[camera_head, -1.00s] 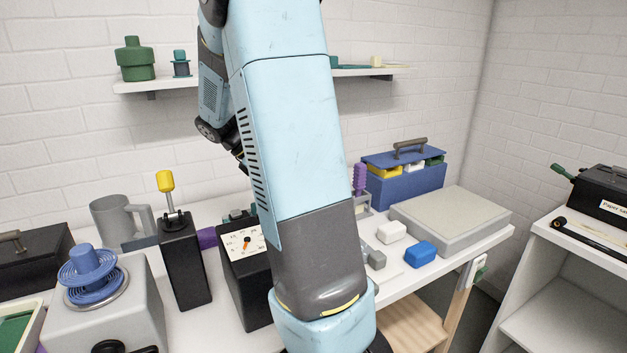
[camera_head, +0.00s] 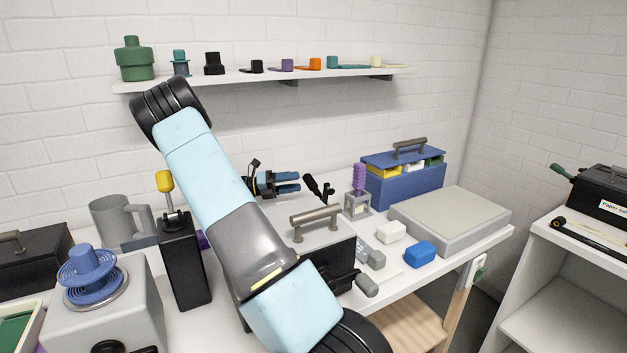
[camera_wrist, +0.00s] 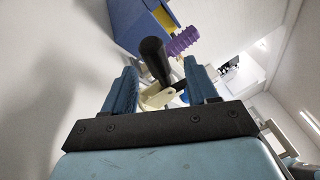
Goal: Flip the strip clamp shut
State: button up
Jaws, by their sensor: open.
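A black-handled lever clamp (camera_head: 318,188), which I take for the strip clamp, stands behind the grey-topped box with a bar handle. Its lever is raised and tilted. In the wrist view its black grip (camera_wrist: 152,55) rises from a cream bracket (camera_wrist: 160,98) and shows between my fingers. My gripper (camera_head: 298,182) is open, with its blue fingers pointing right towards the clamp, a little to its left. In the wrist view my gripper (camera_wrist: 160,72) has a finger on each side of the lever; I cannot tell whether either touches it. The clamp's base is hidden in the head view.
The box's bar handle (camera_head: 315,216) is just in front of the clamp. A purple ribbed piece (camera_head: 359,176) on a small stand and a blue case (camera_head: 405,185) are to the right. A yellow-knobbed black post (camera_head: 186,260) stands left. A shelf (camera_head: 250,78) runs above.

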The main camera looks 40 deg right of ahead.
aim_at(313, 187)
jog(key=shift+w+d+f+n+h, duration=0.25)
jog(key=shift+w+f+n+h, duration=0.1)
jog(key=shift+w+n+h, duration=0.05)
jog(key=shift+d, duration=0.15)
jog(key=x, duration=0.7)
jog(key=shift+s+d+r, duration=0.1)
grip_shut()
dwell(0.3)
